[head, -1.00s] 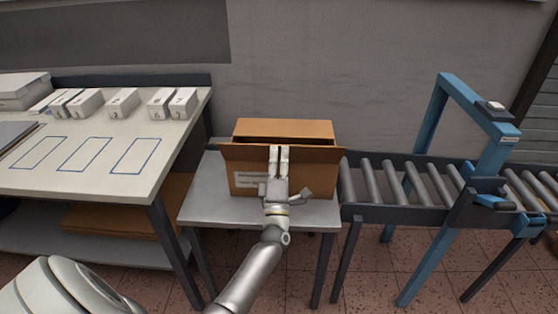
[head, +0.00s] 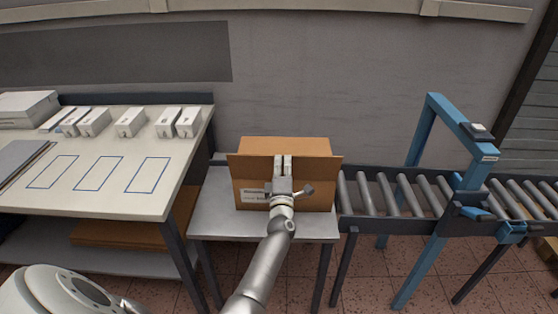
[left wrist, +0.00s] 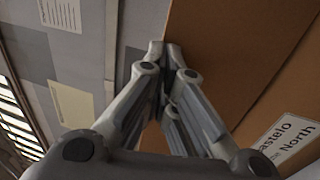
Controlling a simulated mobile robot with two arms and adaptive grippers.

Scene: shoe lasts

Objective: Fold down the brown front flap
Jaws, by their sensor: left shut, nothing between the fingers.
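The brown cardboard box (head: 305,200) stands on a small grey table. Its brown front flap (head: 245,168) stands up along the front edge and is wider than the box. Behind it, a lighter brown surface (head: 285,145) shows over the box top. My left gripper (head: 283,158) is shut and empty, in front of the flap's middle, with its tips near the flap's upper edge. In the left wrist view the shut fingertips (left wrist: 166,50) are close against brown cardboard (left wrist: 225,50); I cannot tell whether they touch. My right gripper is not in view.
A pale workbench (head: 110,205) with several white shoe-last boxes (head: 130,123) stands left of the small table (head: 215,215). A roller conveyor (head: 385,205) with a blue frame (head: 418,130) adjoins at the right. The grey wall is behind.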

